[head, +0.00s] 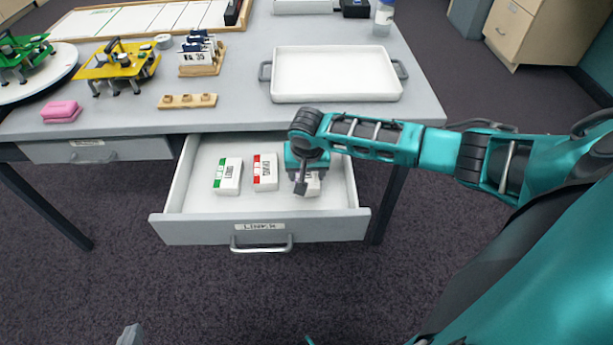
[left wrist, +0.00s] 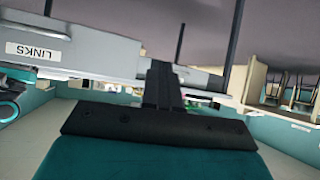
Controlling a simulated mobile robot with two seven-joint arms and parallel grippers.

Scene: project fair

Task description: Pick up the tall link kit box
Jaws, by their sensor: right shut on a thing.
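The drawer (head: 185,228), labelled LINKS, stands open under the table and holds small white kit boxes. One box (head: 228,176) has a green band and another box (head: 265,172) has a red band; their small lettering is hard to read. My right gripper (head: 301,187) reaches down into the drawer's right side and is shut on a third white box (head: 314,186). The gripper hides most of that box, including any label. My left gripper (head: 130,336) shows only at the bottom edge, away from the drawer; in the left wrist view its fingers (left wrist: 165,85) are together, with nothing visible between them.
A white tray (head: 337,99) with grey handles stands on the table above the drawer. A wooden block (head: 187,101), a pink block (head: 61,112), a card holder (head: 202,67) and a yellow stand (head: 116,68) are to its left. Open floor lies before the drawer.

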